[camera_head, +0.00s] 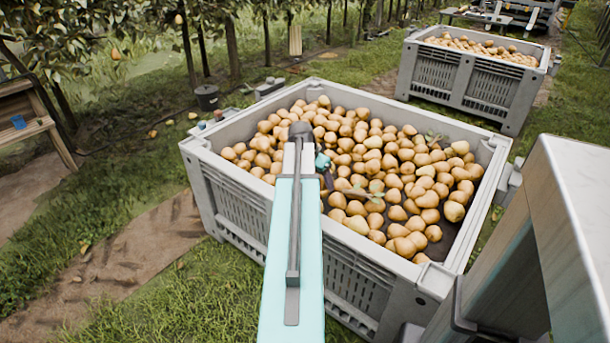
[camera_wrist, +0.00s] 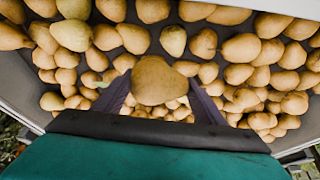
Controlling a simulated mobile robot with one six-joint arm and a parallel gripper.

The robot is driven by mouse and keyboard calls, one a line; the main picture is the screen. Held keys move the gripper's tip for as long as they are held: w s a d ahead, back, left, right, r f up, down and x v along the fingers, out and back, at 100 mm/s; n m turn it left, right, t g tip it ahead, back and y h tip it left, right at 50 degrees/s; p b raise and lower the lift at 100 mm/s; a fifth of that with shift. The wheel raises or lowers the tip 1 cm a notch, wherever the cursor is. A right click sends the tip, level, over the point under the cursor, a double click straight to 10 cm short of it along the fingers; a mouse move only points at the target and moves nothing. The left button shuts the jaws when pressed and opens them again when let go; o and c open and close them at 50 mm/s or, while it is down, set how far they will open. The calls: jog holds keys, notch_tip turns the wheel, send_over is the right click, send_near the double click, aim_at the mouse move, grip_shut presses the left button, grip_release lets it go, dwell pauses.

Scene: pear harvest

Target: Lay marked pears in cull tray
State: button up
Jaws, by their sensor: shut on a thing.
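My gripper (camera_wrist: 156,97) is shut on a brown pear (camera_wrist: 155,78), which sits between its two dark fingers in the wrist view. The gripper is over the big grey bin (camera_head: 240,205), which holds many loose tan and yellowish pears (camera_head: 395,165). In the head view my arm hides most of the gripper; a teal part and a dark finger show just right of the arm. The held pear cannot be made out there. I cannot make out a mark on any pear, and I cannot identify the cull tray in either view.
A second grey bin of pears (camera_head: 475,75) stands at the back right. A wooden bench (camera_head: 22,118) with a blue item (camera_head: 18,122) is at the left. A dark bucket (camera_head: 207,97) stands on the grass behind the near bin. Leafy twigs (camera_head: 362,193) lie among the pears.

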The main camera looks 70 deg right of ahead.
jog(key=w+a+r+n+t+p, duration=0.1)
jog(key=w+a+r+n+p, duration=0.15)
jog(key=w+a+r, duration=0.5)
jog(key=w+a+r+n+t+p, duration=0.1)
jog(key=w+a+r+n+p, duration=0.2)
jog(key=w+a, duration=0.85)
jog(key=w+a+r+n+t+p, duration=0.15)
jog(key=w+a+r+n, duration=0.45)
jog(key=w, duration=0.6)
jog(key=w+a+r+n+y+p, duration=0.1)
jog(key=w+a+r+n, duration=0.2)
jog(key=a, duration=1.1)
jog(key=w+a+r+n+t+y+p, duration=0.1)
jog(key=a+r, duration=0.5)
jog(key=a, duration=0.8)
jog(key=w+a+r+n+t+y+p, duration=0.1)
jog(key=w+a+r+n, duration=0.4)
jog(key=a, duration=0.9)
jog(key=shift+n+y+p, duration=0.6)
jog(key=shift+n+p, duration=0.05)
jog(key=shift+p, duration=0.6)
jog(key=shift+a+f, duration=0.1)
